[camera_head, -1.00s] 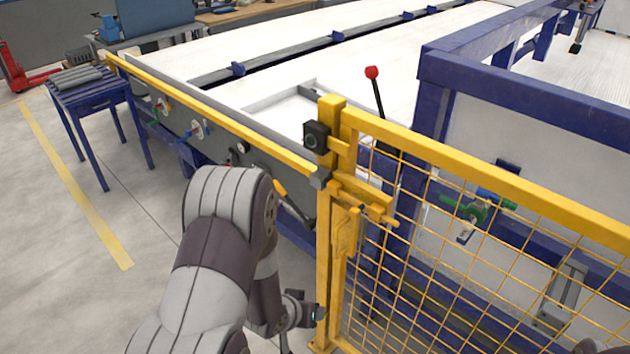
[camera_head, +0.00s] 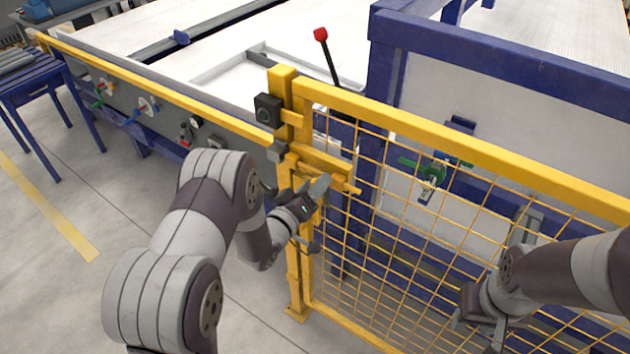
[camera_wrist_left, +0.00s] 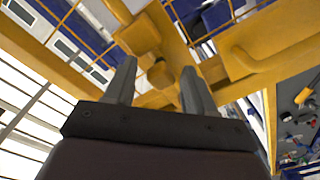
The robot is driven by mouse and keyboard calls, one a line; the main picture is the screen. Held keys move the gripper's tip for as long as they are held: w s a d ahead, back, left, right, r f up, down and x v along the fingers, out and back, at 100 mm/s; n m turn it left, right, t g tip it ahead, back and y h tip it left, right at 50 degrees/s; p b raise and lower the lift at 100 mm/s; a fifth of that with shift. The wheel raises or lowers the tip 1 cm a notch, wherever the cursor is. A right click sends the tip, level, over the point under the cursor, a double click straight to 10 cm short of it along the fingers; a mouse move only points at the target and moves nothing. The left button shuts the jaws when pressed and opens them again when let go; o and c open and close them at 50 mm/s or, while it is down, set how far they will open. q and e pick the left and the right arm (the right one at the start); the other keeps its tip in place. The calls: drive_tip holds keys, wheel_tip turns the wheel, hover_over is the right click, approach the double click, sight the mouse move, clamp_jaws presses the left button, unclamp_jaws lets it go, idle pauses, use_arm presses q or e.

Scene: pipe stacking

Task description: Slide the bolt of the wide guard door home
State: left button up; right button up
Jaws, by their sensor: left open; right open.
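The wide guard door (camera_head: 440,135) is a yellow frame with wire mesh, standing beside a yellow post (camera_head: 281,90). Its yellow bolt (camera_head: 325,163) lies across the door's upper left edge, near the post. My left gripper (camera_head: 316,215) is open at the bolt, partly in front of it. In the left wrist view the gripper's two fingers (camera_wrist_left: 160,85) are apart, with a yellow bolt knob (camera_wrist_left: 160,75) showing between and beyond them; contact cannot be told. My right gripper (camera_head: 482,322) is low at the right, in front of the mesh, away from the bolt; its fingers are hard to make out.
A black switch box (camera_head: 267,111) sits on the post above the bolt. A yellow rail (camera_head: 150,88) runs left from the post.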

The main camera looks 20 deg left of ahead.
sight(301, 166)
use_arm(q)
drive_tip(key=shift+w+d, duration=0.15)
drive_tip(key=shift+w, duration=0.2)
drive_tip(key=shift+w, duration=0.1)
clamp_jaws()
drive_tip(key=shift+a+f, duration=0.1)
drive_tip(key=shift+a, duration=0.15)
drive_tip(key=a, duration=0.1)
drive_tip(key=w+a+b, duration=0.1)
drive_tip(key=a, duration=0.1)
drive_tip(key=a+b, duration=0.1)
drive_tip(key=a, duration=0.1)
drive_tip(key=shift+w+r, duration=0.2)
drive_tip(key=shift+w, duration=0.2)
unclamp_jaws()
drive_tip(key=shift+a, duration=0.15)
drive_tip(key=shift+w+a+f, duration=0.1)
drive_tip(key=shift+f, duration=0.05)
